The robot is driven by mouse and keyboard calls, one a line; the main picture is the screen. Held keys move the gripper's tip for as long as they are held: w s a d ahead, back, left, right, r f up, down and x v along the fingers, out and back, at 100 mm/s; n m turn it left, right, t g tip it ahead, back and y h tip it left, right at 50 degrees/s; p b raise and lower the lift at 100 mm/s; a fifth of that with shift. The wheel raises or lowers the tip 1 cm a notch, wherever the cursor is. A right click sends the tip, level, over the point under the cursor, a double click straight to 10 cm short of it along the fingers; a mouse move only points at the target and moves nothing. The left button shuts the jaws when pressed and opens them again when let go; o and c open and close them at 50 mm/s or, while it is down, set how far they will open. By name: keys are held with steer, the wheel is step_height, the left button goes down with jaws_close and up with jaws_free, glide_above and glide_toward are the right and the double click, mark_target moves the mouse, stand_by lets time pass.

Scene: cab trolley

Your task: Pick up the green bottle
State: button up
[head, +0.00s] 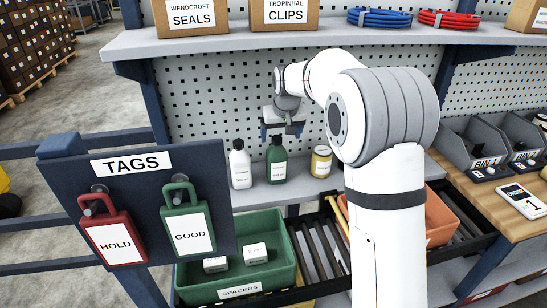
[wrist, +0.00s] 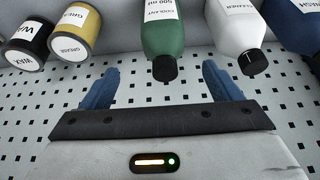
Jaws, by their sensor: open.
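The green bottle (head: 277,160) stands upright on a grey shelf, with a black cap and a white label. In the wrist view the green bottle (wrist: 163,35) hangs at the top middle, its cap pointing down between the fingers in the picture. My gripper (head: 283,130) is open and above the bottle in the head view. Its two blue fingers (wrist: 160,85) are spread on either side of the cap in the wrist view. I cannot tell how far the fingertips are from the bottle.
A white bottle (head: 240,166) stands close left of the green one, and a yellow can (head: 321,161) stands to its right. The wrist view also shows a blue bottle (wrist: 292,25) and a dark can (wrist: 28,45). A pegboard (head: 215,90) rises behind. A green bin (head: 190,277) sits below.

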mark_target(276, 146)
steer(key=shift+w+a+f, duration=0.4)
steer(key=shift+w+a, duration=0.05)
steer(key=shift+w, duration=0.25)
steer(key=p+x, duration=0.2)
steer(key=x, duration=0.5)
steer(key=shift+f, duration=0.1)
jaws_close()
